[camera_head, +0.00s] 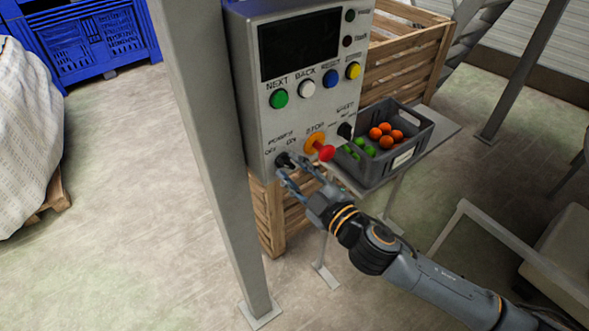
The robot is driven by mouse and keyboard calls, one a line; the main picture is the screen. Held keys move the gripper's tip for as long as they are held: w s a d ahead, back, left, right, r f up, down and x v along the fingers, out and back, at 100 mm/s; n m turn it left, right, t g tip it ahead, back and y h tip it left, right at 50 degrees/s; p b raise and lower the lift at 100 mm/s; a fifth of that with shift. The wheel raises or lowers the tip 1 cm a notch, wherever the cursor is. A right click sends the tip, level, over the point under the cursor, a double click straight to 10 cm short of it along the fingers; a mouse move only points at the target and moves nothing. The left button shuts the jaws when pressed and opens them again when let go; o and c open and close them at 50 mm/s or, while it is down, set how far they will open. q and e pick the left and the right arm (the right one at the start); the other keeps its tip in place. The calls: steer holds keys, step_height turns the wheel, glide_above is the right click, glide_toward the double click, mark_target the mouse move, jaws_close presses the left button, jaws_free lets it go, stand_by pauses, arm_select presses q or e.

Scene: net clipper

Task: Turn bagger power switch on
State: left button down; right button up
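The grey bagger control box (255,119) hangs beside a metal post, with a dark screen and coloured buttons. Its power switch (283,160) is a black knob at the lower left, under the labels POWER, OFF and ON. My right gripper (290,172) reaches up from the lower right. Its fingers are spread apart, with the tips at the knob. I cannot tell whether they touch it, and the fingers partly cover it. The knob's exact pointing direction is too small to read. My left gripper is not in view.
A red stop button (325,152) on a yellow base sits just right of the switch. A grey crate (375,172) with orange and green fruit stands right of the box. The metal post (215,130) stands close on the left. Open floor lies left.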

jaws_close()
steer(key=shift+m, duration=0.3)
steer(key=m+p, duration=0.1)
steer(key=m, duration=0.3)
steer(key=shift+p, duration=0.3)
steer(key=m+p, duration=0.2)
steer(key=m, duration=0.2)
steer(key=shift+r, duration=0.1)
steer(key=m+p, duration=0.2)
steer(key=m, duration=0.1)
steer(key=shift+m, duration=0.3)
steer(key=m+p, duration=0.1)
steer(key=m, duration=0.2)
steer(key=shift+m+p, duration=0.65)
steer(key=shift+m, duration=0.65)
